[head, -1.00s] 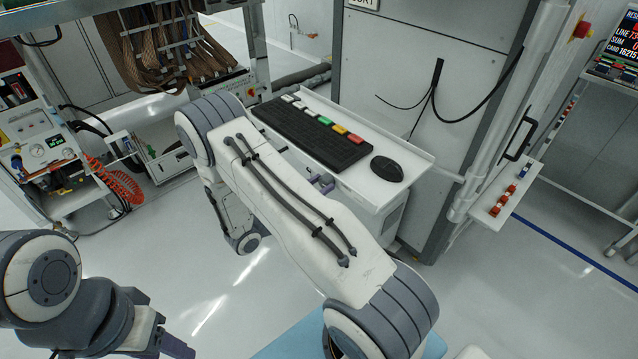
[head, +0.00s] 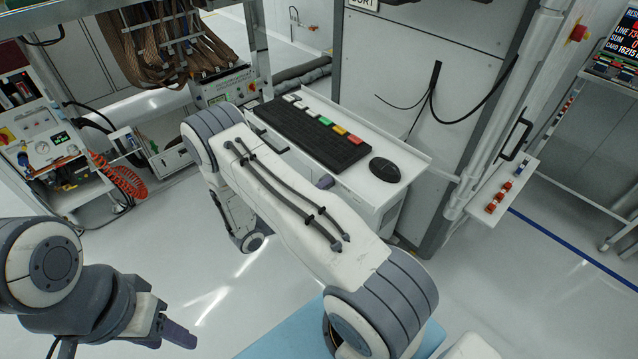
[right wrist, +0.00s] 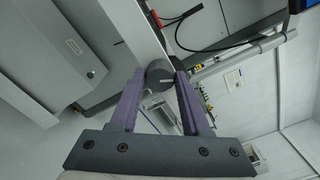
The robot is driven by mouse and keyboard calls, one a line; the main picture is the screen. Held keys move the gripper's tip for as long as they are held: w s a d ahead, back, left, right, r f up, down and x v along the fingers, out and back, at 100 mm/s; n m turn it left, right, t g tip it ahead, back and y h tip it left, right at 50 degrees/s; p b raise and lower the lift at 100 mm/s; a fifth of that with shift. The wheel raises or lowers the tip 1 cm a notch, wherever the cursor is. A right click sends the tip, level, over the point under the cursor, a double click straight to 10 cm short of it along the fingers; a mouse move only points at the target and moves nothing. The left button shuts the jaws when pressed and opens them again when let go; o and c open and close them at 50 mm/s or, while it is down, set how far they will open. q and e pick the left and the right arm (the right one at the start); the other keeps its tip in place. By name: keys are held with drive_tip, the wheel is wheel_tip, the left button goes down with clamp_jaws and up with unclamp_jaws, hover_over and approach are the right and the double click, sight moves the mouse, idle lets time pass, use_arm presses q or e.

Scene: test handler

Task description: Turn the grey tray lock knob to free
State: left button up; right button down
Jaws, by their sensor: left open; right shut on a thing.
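The round dark grey tray lock knob (right wrist: 158,70) shows in the right wrist view, between the tips of my right gripper's two purple fingers. My right gripper (right wrist: 160,78) is shut on it. I cannot read the knob's turn position. In the head view my right arm hides the knob and most of that gripper; a bit of purple finger shows below the white keyboard tray (head: 408,165). My left gripper (head: 182,337) is open and empty at the lower left, over the floor and far from the tray.
A black keyboard (head: 310,134) with several coloured keys and a black mouse (head: 385,169) lie on the tray. A grey cabinet (head: 425,60) stands behind it. A cart with gauges and a red coiled hose (head: 128,180) stands at the left. The floor between is clear.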

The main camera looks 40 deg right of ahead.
drive_tip(key=n+p, duration=0.1)
drive_tip(key=n, duration=0.4)
idle(0.6)
drive_tip(key=shift+c, duration=1.8)
unclamp_jaws()
drive_tip(key=shift+a, duration=0.1)
drive_tip(key=a+b, duration=0.2)
drive_tip(key=a, duration=0.8)
drive_tip(key=shift+s+a, duration=0.2)
drive_tip(key=shift+s, duration=0.2)
